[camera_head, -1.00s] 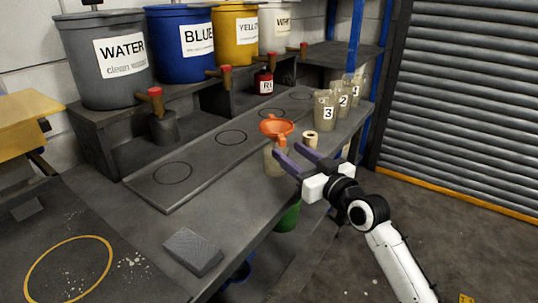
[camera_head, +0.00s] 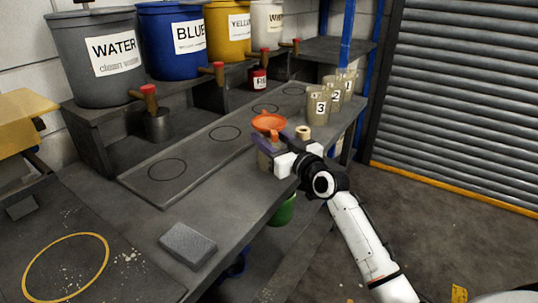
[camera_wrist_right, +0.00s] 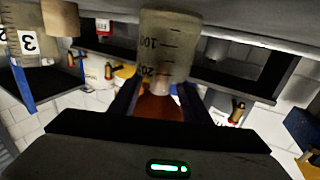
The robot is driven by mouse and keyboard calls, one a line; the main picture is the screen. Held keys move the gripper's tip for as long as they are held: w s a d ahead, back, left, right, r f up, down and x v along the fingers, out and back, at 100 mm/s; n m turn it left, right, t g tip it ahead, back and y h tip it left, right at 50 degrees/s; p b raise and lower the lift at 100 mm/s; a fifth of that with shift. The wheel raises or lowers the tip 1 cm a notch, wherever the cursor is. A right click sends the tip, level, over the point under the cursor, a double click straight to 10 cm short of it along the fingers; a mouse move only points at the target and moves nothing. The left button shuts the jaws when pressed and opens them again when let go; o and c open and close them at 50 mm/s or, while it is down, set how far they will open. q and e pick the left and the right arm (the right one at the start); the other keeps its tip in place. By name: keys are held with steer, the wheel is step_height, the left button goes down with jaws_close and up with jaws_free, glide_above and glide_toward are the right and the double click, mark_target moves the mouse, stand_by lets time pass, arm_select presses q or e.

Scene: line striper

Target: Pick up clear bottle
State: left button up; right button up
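The clear bottle (camera_wrist_right: 170,45), see-through with dark graduation marks, stands near the bench's right edge. An orange funnel (camera_head: 268,123) sits at its top; it also shows in the right wrist view (camera_wrist_right: 160,107). In the head view only a pale strip of the bottle (camera_head: 265,162) shows below my fingers. My right gripper (camera_head: 274,141) is at the bottle, just below the funnel. In the right wrist view its purple fingers (camera_wrist_right: 162,96) stand on either side of the bottle, apparently open; contact is not clear. My left gripper is not in view.
Numbered cups (camera_head: 319,107) and a tan roll (camera_head: 302,132) stand close behind the right gripper. Labelled buckets (camera_head: 176,48) line the back shelf. A grey block (camera_head: 187,245) lies at the front. The dark panel with circles (camera_head: 190,160) is clear.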

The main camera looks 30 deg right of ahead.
jaws_close()
